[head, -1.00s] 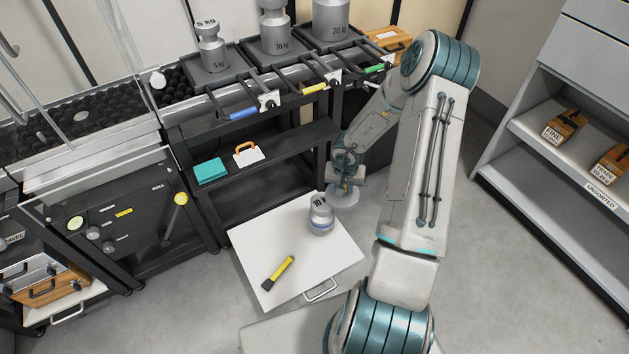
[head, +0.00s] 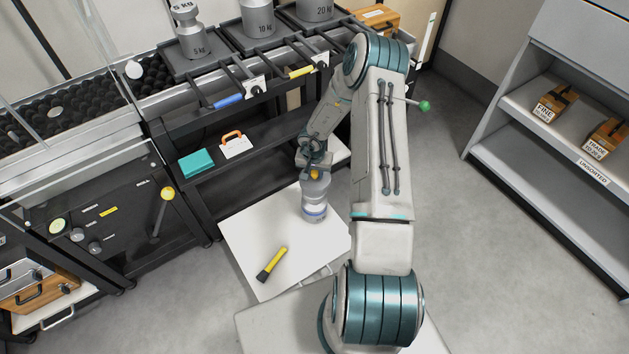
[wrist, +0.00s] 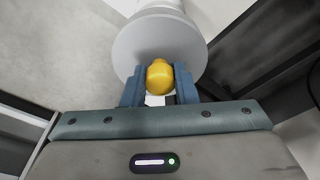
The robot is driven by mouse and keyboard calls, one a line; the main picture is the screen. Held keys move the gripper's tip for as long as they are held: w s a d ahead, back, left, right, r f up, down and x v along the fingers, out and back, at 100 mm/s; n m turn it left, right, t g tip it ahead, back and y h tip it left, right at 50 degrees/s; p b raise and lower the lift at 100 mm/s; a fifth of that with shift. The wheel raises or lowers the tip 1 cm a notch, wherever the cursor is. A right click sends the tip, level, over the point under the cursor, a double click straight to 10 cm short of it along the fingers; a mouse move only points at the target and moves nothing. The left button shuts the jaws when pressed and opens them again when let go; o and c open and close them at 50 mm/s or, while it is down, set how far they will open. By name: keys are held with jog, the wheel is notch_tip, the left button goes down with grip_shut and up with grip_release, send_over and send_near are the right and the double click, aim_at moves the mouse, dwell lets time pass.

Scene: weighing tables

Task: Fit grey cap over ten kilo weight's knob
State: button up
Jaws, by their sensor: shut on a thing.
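The ten kilo weight (head: 315,213) stands on the white pull-out board (head: 252,230). The grey cap (head: 316,186) is in line with the weight's top in the head view and hides its knob. I cannot tell whether the cap is seated or just above it. My gripper (head: 315,172) is shut on the yellow knob of the cap. In the wrist view my gripper (wrist: 160,84) pinches this yellow knob (wrist: 160,76) between both fingers. The cap's round grey top (wrist: 138,42) lies beyond it and covers most of the weight.
A yellow-handled brush (head: 272,264) lies on the board's front part. A dark shelf with a teal box (head: 196,163) and an orange-handled card (head: 234,146) stands behind. Weights marked 5 kg (head: 190,40), 10 kg (head: 258,20) and 20 kg sit on the upper trays.

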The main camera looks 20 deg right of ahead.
aim_at(314, 178)
notch_tip(314, 178, down, 4)
jog(key=shift+w+a+b, duration=0.1)
jog(key=shift+b, duration=0.9)
jog(key=shift+f, duration=0.3)
jog(key=shift+f, duration=0.35)
jog(key=o, duration=1)
jog(key=shift+r, duration=0.15)
